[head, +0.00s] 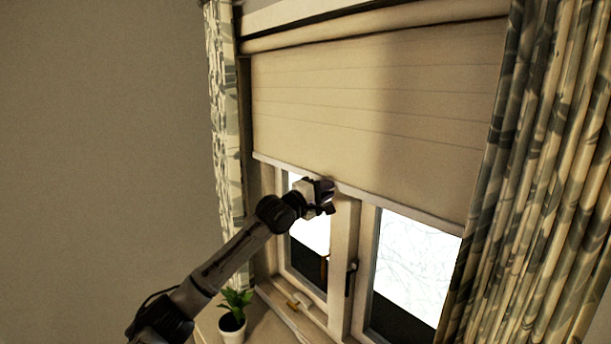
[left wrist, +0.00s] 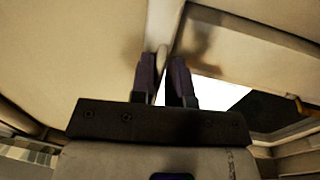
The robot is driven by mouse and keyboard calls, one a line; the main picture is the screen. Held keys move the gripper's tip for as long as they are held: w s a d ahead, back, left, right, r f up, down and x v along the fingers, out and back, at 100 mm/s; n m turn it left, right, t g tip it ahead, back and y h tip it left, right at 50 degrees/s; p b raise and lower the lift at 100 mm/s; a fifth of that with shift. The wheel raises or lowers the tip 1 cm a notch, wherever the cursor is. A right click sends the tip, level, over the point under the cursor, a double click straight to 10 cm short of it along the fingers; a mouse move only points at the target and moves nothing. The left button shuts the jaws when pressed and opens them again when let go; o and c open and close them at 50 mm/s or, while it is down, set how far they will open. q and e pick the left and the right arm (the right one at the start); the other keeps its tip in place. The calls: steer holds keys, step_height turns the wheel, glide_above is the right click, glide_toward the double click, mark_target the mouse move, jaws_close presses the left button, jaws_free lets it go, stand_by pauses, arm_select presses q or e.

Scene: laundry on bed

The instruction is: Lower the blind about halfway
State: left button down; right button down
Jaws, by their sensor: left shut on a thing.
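The cream blind (head: 360,110) hangs from its roller at the top of the window and covers roughly the upper half. Its pale bottom bar (head: 400,210) runs across the window, sloping down to the right in the head view. My left gripper (head: 331,194) is at the bar, left of its middle. In the left wrist view its two dark fingers (left wrist: 164,75) are close together with a pale piece of the bar between them. The blind's fabric (left wrist: 70,60) also fills the left of that view. The exact grip point is partly hidden by the fingers. My right gripper is not in view.
Patterned curtains hang at the left (head: 224,110) and right (head: 540,180) of the window. A potted plant (head: 233,318) stands on the sill at the lower left. A dark window handle (head: 351,278) is on the frame below the bar.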

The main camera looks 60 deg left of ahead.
arm_select(q)
step_height(320, 180, down, 13)
steer(key=b, duration=0.5)
steer(key=shift+b, duration=0.3)
steer(key=c, duration=1.3)
jaws_free()
steer(key=shift+f, duration=0.1)
steer(key=shift+o, duration=0.2)
steer(key=shift+s, duration=0.1)
steer(key=s+d+f+b, duration=0.1)
steer(key=s+b, duration=0.3)
steer(key=s, duration=0.9)
steer(key=shift+s+f, duration=0.3)
steer(key=shift+f, duration=0.1)
steer(key=shift+d, duration=0.1)
